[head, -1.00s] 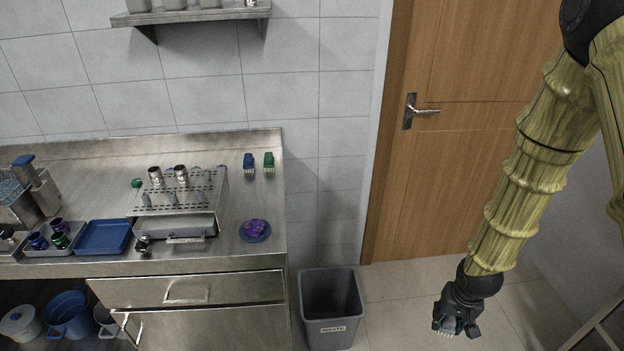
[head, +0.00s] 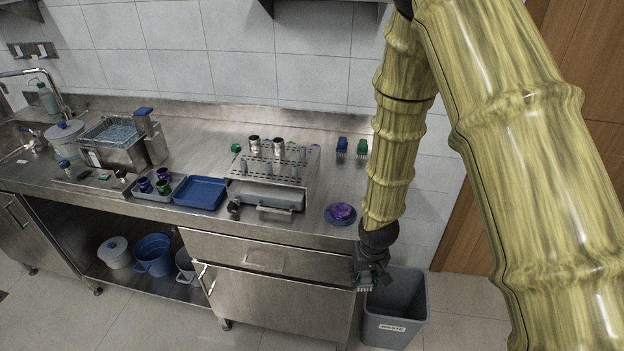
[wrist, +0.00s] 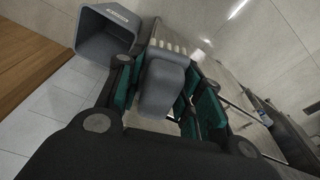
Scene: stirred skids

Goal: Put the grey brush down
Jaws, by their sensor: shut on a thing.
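My gripper (wrist: 165,95) is shut on the grey brush (wrist: 163,85), which shows between the green finger pads in the wrist view, its pale bristles at the far end. In the head view my gripper (head: 367,280) hangs in front of the counter's right end, below the countertop and beside the waste bin. The brush is small and partly hidden there, with only pale bristles showing. On the countertop (head: 300,218) a blue brush (head: 342,147) and a green brush (head: 362,149) stand near the wall.
A grey waste bin (head: 394,318) stands on the floor right of the counter. Bare steel lies between the rack and the brushes.

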